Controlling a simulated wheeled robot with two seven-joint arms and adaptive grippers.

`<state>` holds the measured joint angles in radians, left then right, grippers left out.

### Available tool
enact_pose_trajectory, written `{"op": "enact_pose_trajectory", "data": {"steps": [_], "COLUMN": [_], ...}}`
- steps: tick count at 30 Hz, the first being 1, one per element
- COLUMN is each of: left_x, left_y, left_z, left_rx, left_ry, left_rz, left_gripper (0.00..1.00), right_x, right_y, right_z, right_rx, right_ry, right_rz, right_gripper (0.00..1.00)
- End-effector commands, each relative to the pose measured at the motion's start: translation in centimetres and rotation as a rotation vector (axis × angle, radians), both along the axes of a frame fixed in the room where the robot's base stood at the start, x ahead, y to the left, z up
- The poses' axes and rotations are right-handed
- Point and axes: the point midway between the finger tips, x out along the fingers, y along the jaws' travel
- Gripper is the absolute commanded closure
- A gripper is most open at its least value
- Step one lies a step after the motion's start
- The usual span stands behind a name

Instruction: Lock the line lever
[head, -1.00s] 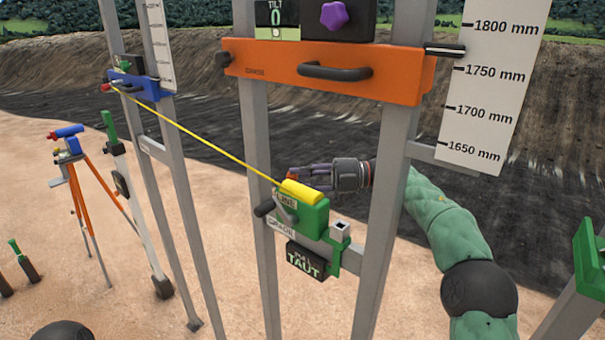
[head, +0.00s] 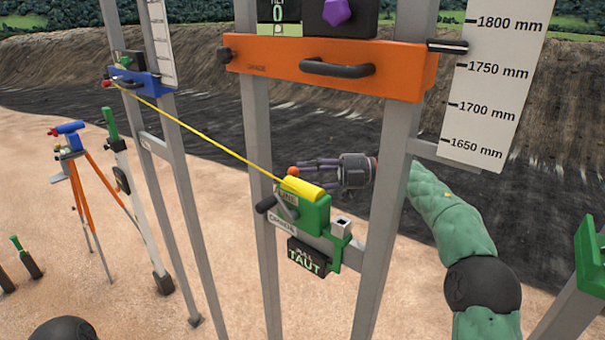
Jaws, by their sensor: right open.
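A green box (head: 315,213) with a yellow top (head: 303,188) sits on the frame's crossbar. A dark panel (head: 306,258) below reads "TAUT". A yellow line (head: 205,138) runs straight from the box to a blue bracket (head: 140,82) at the upper left. My right gripper (head: 300,170) is open behind and above the yellow top, fingers pointing left. An orange ball (head: 293,171) shows at its fingertips; I cannot tell whether they touch. My left gripper is out of view.
Grey uprights (head: 385,190) stand on both sides of the box. An orange crossbar (head: 320,68) with a black handle spans above. A white scale board (head: 490,85) is at the upper right. An orange-legged tripod (head: 90,190) stands at the left on sand.

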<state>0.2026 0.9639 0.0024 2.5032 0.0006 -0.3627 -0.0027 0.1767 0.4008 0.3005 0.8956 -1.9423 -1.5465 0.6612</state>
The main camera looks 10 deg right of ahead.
Motion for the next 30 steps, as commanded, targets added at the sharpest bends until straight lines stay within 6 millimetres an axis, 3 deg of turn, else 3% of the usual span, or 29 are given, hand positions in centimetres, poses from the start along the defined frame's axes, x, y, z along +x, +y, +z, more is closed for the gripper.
{"op": "enact_pose_trajectory", "data": {"steps": [9,15,21,29,30], "left_x": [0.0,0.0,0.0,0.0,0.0], "left_y": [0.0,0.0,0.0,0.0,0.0], "left_z": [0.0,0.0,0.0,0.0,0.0], "left_rx": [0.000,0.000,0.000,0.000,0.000], "left_ry": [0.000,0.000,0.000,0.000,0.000], "left_rz": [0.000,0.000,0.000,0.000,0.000], "left_gripper": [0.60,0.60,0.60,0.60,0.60], "right_x": [-1.0,-1.5,-1.8,-1.9,-1.9], "right_y": [-6.2,-9.1,-10.2,-10.3,-10.3], "right_z": [0.1,0.2,0.3,0.3,0.3], "right_rx": [-0.001,0.001,0.000,0.000,0.000], "right_ry": [-0.001,-0.001,-0.002,-0.002,-0.002], "right_rz": [-0.005,-0.003,-0.002,-0.001,-0.001], "right_gripper": [0.59,0.59,0.59,0.59,0.70]}}
